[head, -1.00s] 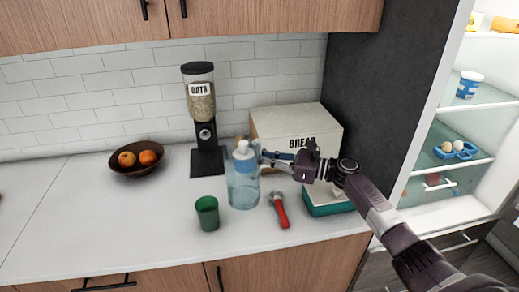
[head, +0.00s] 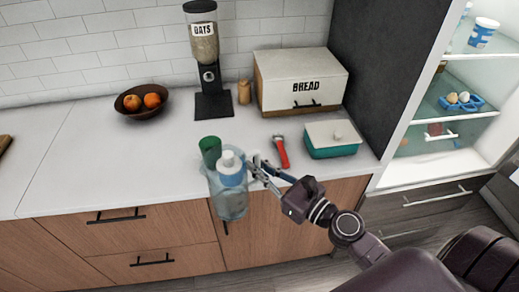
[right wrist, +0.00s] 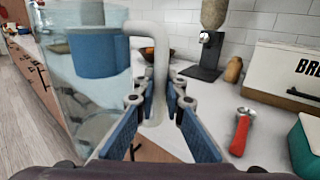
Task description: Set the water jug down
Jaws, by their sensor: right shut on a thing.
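The water jug (head: 228,196) is clear with a blue neck and a white cap. In the head view it is upright, off the counter's front edge, in front of the cabinet doors. My right gripper (head: 259,172) is shut on the jug's handle from the right. In the right wrist view the pale handle (right wrist: 158,62) stands between the two blue-padded fingers, and the jug's body (right wrist: 75,85) fills the left side. My left gripper is not in view.
The counter (head: 80,165) has free room at the left. A green cup (head: 210,149) stands near the edge behind the jug. A red-handled tool (head: 281,152), a teal box (head: 330,144), a bread box (head: 298,82), an oats dispenser (head: 208,75) and a fruit bowl (head: 140,110) stand around.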

